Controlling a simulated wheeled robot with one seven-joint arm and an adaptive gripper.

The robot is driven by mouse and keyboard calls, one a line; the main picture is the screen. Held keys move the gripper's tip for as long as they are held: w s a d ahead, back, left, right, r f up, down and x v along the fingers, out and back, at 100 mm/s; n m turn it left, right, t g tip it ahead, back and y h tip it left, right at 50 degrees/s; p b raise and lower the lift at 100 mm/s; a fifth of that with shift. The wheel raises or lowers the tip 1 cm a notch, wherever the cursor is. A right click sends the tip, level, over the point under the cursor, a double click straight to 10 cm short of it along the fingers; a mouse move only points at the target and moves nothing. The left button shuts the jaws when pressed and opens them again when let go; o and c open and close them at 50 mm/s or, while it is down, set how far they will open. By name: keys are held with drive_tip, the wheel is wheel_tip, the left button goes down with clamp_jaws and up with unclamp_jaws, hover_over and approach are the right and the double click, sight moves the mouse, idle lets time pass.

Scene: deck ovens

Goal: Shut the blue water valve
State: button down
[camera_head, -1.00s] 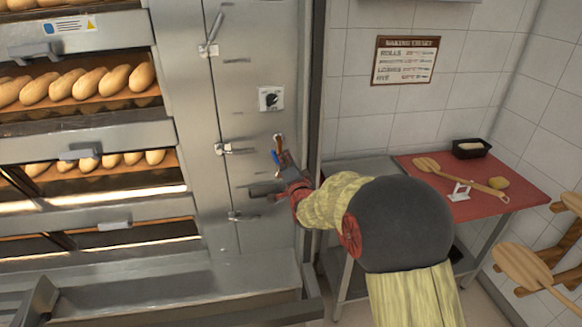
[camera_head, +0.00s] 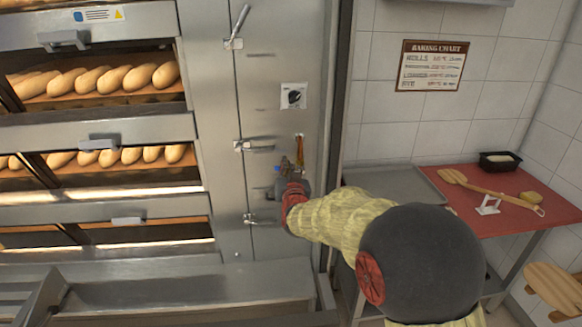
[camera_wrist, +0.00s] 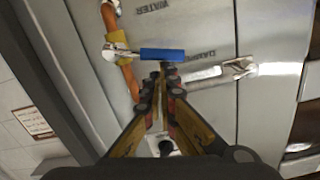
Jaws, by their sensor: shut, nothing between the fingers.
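The blue water valve handle (camera_wrist: 162,54) shows in the wrist view. Its blue grip sticks out sideways from a brass valve body (camera_wrist: 118,48) on a copper pipe (camera_wrist: 130,80), so the lever lies roughly across the pipe. In the head view the blue grip (camera_head: 277,168) is a small patch left of the copper pipe (camera_head: 299,148), partly hidden by my gripper (camera_head: 286,174). My gripper is shut and empty. In the wrist view its fingertips (camera_wrist: 160,84) lie just below the blue grip; I cannot tell whether they touch it.
A steel door latch (camera_wrist: 238,67) is close by, right of the fingers in the wrist view. A dark knob (camera_head: 293,96) sits above on the steel panel. Deck ovens with bread (camera_head: 110,83) stand left. A table with a red top (camera_head: 500,210) stands right.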

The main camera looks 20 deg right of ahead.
drive_tip(key=shift+w+a+f+n+b, duration=0.1)
drive_tip(key=shift+a+f+n+b, duration=0.35)
drive_tip(key=shift+f+n, duration=0.25)
drive_tip(key=shift+f, duration=0.1)
idle(0.4)
